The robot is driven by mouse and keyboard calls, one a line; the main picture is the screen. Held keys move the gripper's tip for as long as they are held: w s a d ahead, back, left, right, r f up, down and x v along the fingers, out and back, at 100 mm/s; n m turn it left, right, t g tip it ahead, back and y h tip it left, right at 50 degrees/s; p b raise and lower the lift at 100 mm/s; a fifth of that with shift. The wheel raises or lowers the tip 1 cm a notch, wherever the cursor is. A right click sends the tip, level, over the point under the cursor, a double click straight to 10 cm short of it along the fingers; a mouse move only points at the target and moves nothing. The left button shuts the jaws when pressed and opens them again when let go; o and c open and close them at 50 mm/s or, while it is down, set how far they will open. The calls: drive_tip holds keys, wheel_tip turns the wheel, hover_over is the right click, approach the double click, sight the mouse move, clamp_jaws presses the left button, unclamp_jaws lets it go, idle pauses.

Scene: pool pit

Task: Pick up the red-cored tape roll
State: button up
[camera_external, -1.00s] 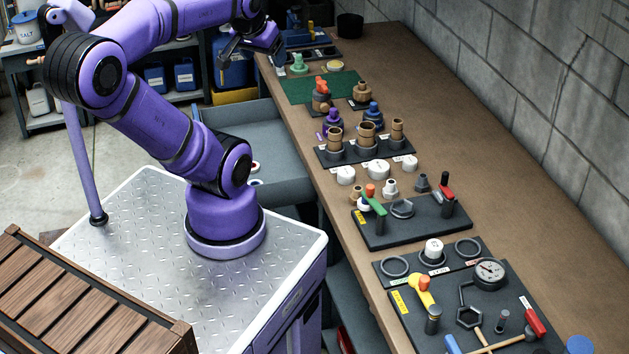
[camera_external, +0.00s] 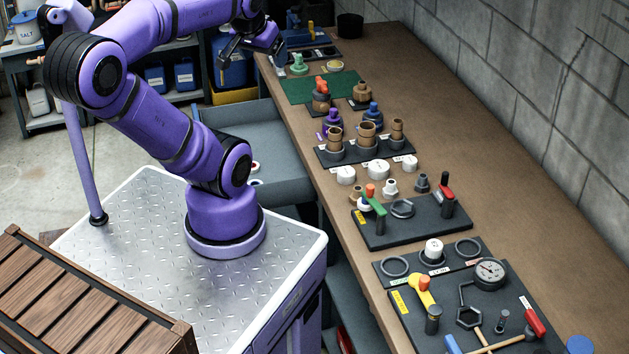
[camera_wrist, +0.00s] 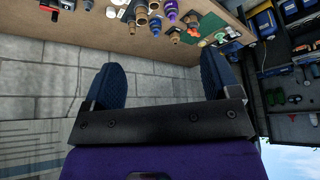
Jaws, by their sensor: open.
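A small white roll with a reddish centre (camera_external: 255,167), which looks like the red-cored tape roll, lies in the grey open drawer (camera_external: 215,116) beside the bench. It is small and partly cut off by my arm. A second white roll with a bluish centre (camera_external: 255,182) lies just nearer in the drawer. My gripper (camera_external: 230,58) is raised beyond the drawer, near the bench's far left end, well apart from the rolls. In the wrist view my gripper (camera_wrist: 161,78) shows two blue fingers spread wide with nothing between them. No tape roll is seen there.
The long brown bench (camera_external: 545,235) holds pipe fittings, white caps, black tool trays (camera_external: 412,221) and a pressure gauge (camera_external: 489,273). A block wall (camera_external: 540,80) runs along its right. A blue container (camera_external: 232,68) stands behind my gripper. The bench's right strip is clear.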

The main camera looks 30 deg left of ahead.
drive_tip(key=w+a+f+g, duration=0.1)
drive_tip(key=w+a+f, duration=0.35)
drive_tip(key=w, duration=0.35)
drive_tip(key=w+a+f+g+y, duration=0.1)
drive_tip(key=w+a+f, duration=0.35)
drive_tip(key=w, duration=0.45)
drive_tip(key=w+a+f+g, duration=0.1)
drive_tip(key=w+a+f, duration=0.2)
drive_tip(key=w+f, duration=0.35)
drive_tip(key=w+a+f+m+g, duration=0.1)
drive_tip(key=w+a+f, duration=0.3)
drive_tip(key=f, duration=0.3)
drive_tip(key=w+a+f, duration=0.3)
drive_tip(key=a+f, duration=0.1)
drive_tip(key=f, duration=0.3)
drive_tip(key=shift+m+g+h, duration=0.4)
drive_tip(key=shift+g+h, duration=0.1)
drive_tip(key=shift+g, duration=0.1)
drive_tip(key=shift+s+a+f, duration=0.1)
drive_tip(key=shift+a+f, duration=1)
drive_tip(key=shift+f, duration=3.75)
drive_tip(key=shift+s+a+f, duration=0.15)
drive_tip(key=shift+a+f, duration=0.95)
drive_tip(key=shift+f, duration=3.7)
drive_tip(key=shift+s+a+f, duration=0.1)
drive_tip(key=shift+a+f, duration=1)
drive_tip(key=shift+f, duration=3.75)
drive_tip(key=shift+c, duration=0.2)
drive_tip(key=c, duration=0.9)
